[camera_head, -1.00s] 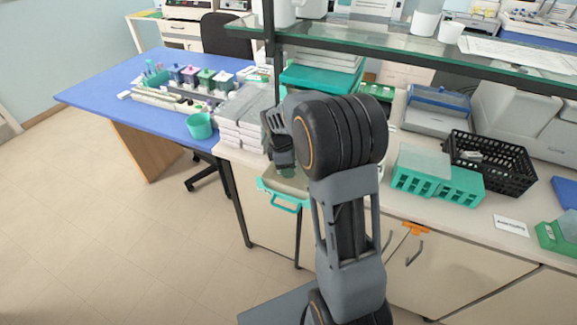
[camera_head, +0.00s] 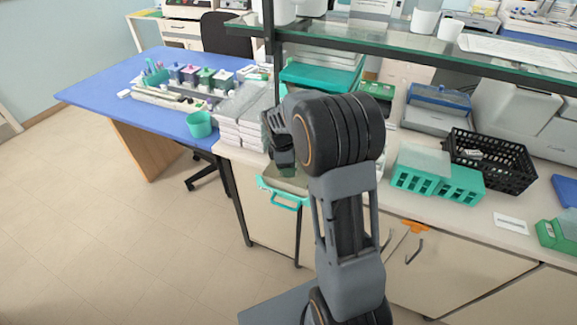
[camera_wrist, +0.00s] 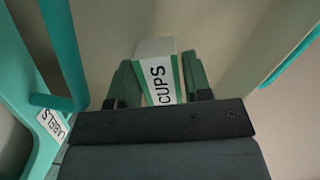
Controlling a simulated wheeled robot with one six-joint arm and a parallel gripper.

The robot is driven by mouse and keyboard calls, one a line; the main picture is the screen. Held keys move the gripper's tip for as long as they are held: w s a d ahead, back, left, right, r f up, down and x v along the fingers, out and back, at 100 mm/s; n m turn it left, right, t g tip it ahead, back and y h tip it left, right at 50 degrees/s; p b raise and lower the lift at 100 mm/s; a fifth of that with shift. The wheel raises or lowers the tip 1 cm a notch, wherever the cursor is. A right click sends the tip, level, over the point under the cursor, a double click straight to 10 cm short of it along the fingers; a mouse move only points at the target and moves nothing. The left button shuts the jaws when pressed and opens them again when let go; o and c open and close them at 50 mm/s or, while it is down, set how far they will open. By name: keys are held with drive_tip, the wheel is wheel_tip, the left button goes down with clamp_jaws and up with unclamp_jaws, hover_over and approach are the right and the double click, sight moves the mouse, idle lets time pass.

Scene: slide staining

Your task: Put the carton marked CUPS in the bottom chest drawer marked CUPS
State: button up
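The white carton with green edges, marked CUPS (camera_wrist: 159,82), is between the two fingers of my gripper (camera_wrist: 163,78) in the wrist view. In the head view my gripper is partly hidden behind my arm, over a pulled-out drawer with a teal front (camera_head: 280,192) at the counter's left end. I cannot read a CUPS mark on any drawer.
A teal handle (camera_wrist: 293,55) shows at the wrist view's right edge. Stacked white boxes (camera_head: 238,130) stand on the counter by the drawer. A teal rack (camera_head: 462,188) and a black basket (camera_head: 510,175) stand to the right. The floor at left is clear.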

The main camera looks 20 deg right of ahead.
drive_tip(key=o, duration=0.3)
drive_tip(key=shift+s+a+f, duration=0.1)
drive_tip(key=shift+s+f, duration=0.2)
drive_tip(key=shift+f, duration=0.2)
wheel_tip(320, 180, up, 12)
drive_tip(key=w+a, duration=0.1)
drive_tip(key=s+a+m+t, duration=0.2)
drive_tip(key=s+m, duration=0.4)
drive_tip(key=s, duration=0.3)
drive_tip(key=s+a+m+t+y, duration=0.1)
drive_tip(key=s+a+m+t, duration=0.1)
drive_tip(key=s+a+m, duration=0.2)
drive_tip(key=s+m, duration=0.3)
drive_tip(key=s, duration=0.2)
drive_tip(key=shift+s+a+y+p, duration=0.25)
drive_tip(key=shift+s+y+p, duration=0.05)
drive_tip(key=shift+s+p, duration=0.1)
